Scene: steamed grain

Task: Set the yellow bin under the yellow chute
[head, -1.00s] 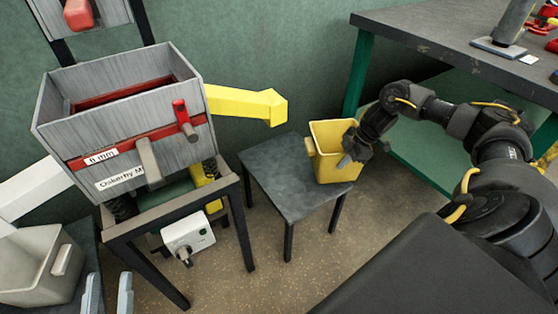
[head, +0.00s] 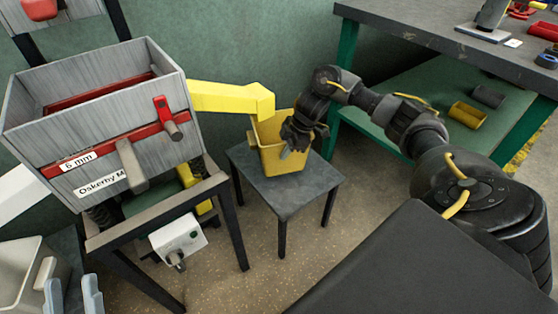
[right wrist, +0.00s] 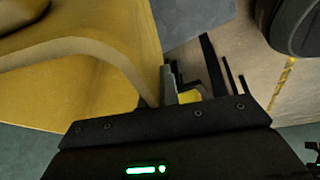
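The yellow bin (head: 284,162) is upright over the small dark table (head: 296,198) in the head view; I cannot tell whether its base touches the top. The yellow chute (head: 230,98) comes from the sieve machine, and its tip overlaps the bin's upper left rim in the picture. My right gripper (head: 291,147) is shut on the bin's near right side, apparently at a handle. The bin's yellow wall (right wrist: 70,85) fills the left of the right wrist view, beside a grey finger. My left gripper (head: 74,295) shows two separated fingertips at the bottom left, empty.
The grey sieve machine (head: 98,130) stands left of the small table. A grey bin (head: 25,268) is at the lower left. A workbench (head: 440,50) with a green lower shelf stands at the right, with a yellow container (head: 467,114) on the shelf.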

